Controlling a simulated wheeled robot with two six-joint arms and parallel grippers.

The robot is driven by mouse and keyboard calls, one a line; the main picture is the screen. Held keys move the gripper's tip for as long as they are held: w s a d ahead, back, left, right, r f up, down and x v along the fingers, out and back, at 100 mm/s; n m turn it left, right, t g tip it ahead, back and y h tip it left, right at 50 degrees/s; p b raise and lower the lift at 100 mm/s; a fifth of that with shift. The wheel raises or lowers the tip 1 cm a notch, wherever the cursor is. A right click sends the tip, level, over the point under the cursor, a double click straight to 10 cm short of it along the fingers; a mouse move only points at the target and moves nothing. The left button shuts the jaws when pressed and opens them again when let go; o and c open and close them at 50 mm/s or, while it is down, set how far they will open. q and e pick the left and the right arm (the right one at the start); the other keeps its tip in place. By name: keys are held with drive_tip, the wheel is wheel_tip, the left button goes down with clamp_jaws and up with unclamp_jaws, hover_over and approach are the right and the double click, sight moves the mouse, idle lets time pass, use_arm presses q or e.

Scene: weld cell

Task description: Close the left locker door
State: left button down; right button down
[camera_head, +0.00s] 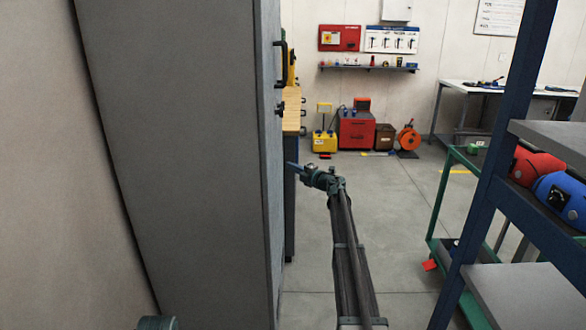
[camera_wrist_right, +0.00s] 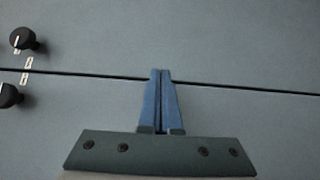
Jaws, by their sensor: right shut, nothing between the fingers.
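The tall grey locker (camera_head: 175,150) stands at the left in the head view, seen mostly from its side. Its front is edge-on, with a black handle (camera_head: 280,62) and a dark knob (camera_head: 279,109). My right gripper (camera_head: 292,166) is shut and empty in front of the locker front. In the right wrist view the shut blue fingers (camera_wrist_right: 160,78) point at grey locker panels (camera_wrist_right: 230,50). A thin dark seam (camera_wrist_right: 110,76) runs between the panels, with a black knob (camera_wrist_right: 24,38) on one side. I cannot tell whether the fingertips touch. My left gripper is not in view.
A blue-framed shelf (camera_head: 498,200) with red and blue items stands close at the right, beside a green cart (camera_head: 440,215). Red and yellow equipment (camera_head: 356,130) stands by the far wall. The floor (camera_head: 395,195) between is clear.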

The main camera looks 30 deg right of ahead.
drive_tip(key=v, duration=1.3)
drive_tip(key=shift+s, duration=0.4)
drive_tip(key=a+r+m+t+h, duration=0.1)
drive_tip(key=a+r+m+h, duration=0.25)
drive_tip(key=m+h, duration=0.65)
drive_tip(key=s+a+f+m+g+y, duration=0.1)
drive_tip(key=s+a+f+m+g, duration=1.1)
drive_tip(key=s+a+f, duration=0.8)
drive_tip(key=s+a+f+g+y, duration=0.4)
drive_tip(key=s+a+f+g, duration=0.1)
drive_tip(key=s+a, duration=0.75)
drive_tip(key=s+a+r+n+p, duration=0.1)
drive_tip(key=s+a+r+p, duration=0.1)
drive_tip(key=a+r+p, duration=0.2)
drive_tip(key=s+a+r+n+g+p, duration=0.1)
drive_tip(key=a+r+p, duration=0.3)
drive_tip(key=r+p, duration=0.6)
drive_tip(key=s+a+r+n+h+p, duration=0.1)
drive_tip(key=s+a+r+n+p, duration=0.1)
drive_tip(key=r+p, duration=0.6)
drive_tip(key=shift+s+a+n+g, duration=0.3)
drive_tip(key=shift+s+a, duration=0.3)
drive_tip(key=shift+a, duration=0.55)
